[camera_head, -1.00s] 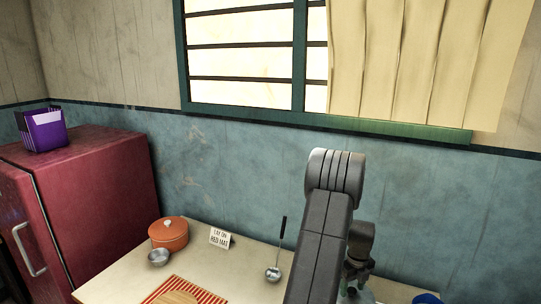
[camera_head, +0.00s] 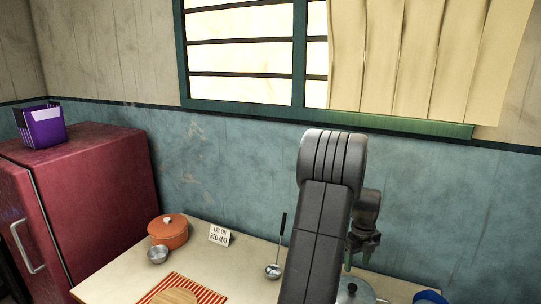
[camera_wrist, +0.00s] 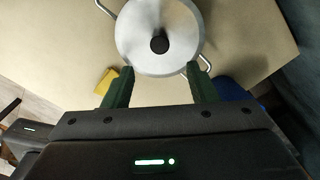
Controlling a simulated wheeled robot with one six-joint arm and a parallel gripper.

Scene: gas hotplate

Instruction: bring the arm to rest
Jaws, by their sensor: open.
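My gripper (camera_wrist: 160,90) is open in the wrist view, its two green fingers apart with nothing between them. A lidded silver pot (camera_wrist: 158,38) with a dark knob and wire side handles lies just beyond the fingertips in that view. In the head view my gripper (camera_head: 362,252) hangs behind my grey arm link, above the pot (camera_head: 356,291), which shows only in part. I cannot tell from these views how high the gripper is above the lid.
On the counter (camera_head: 215,262) are an orange pot (camera_head: 168,233), a small metal bowl (camera_head: 158,255), a sign (camera_head: 220,236), a ladle (camera_head: 274,270) and a red striped mat (camera_head: 205,293). A blue item (camera_wrist: 232,88) and a yellow item (camera_wrist: 107,80) lie near the silver pot.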

